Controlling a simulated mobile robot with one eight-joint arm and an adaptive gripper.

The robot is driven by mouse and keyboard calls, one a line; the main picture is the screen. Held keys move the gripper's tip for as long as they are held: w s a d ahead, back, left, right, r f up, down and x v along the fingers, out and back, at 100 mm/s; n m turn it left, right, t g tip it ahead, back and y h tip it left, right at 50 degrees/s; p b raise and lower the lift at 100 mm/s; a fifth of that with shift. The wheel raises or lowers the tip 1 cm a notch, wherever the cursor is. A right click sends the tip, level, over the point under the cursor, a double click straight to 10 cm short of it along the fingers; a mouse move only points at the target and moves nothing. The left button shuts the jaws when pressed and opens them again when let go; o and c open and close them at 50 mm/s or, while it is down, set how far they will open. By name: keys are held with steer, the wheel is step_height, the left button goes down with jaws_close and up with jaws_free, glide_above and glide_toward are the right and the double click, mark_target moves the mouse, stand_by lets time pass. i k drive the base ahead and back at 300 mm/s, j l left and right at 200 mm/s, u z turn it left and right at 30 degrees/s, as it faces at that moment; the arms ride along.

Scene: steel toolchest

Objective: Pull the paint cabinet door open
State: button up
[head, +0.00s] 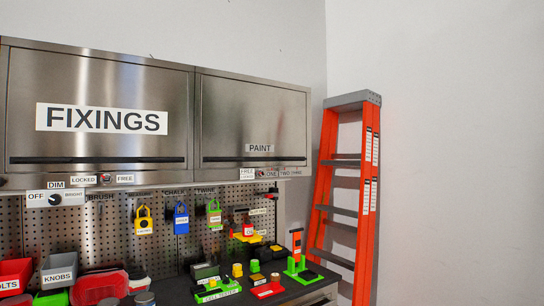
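The paint cabinet door (252,115) is a steel panel in the upper middle of the head view. It carries a white PAINT label (260,148) and a long dark handle strip (250,158) along its lower edge. The door looks shut, flush beside the fixings door. Below its right part is a small panel (270,173) with labels, one reading FREE and one ONE. My gripper is not in view.
The fixings door (100,105) adjoins on the left. Below hangs a pegboard (100,225) with padlocks, above a worktop (290,285) crowded with bins and coloured fixtures. An orange ladder (345,200) stands to the right, near the bare wall.

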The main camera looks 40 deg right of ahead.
mark_target(243, 124)
steer(key=z, duration=0.95)
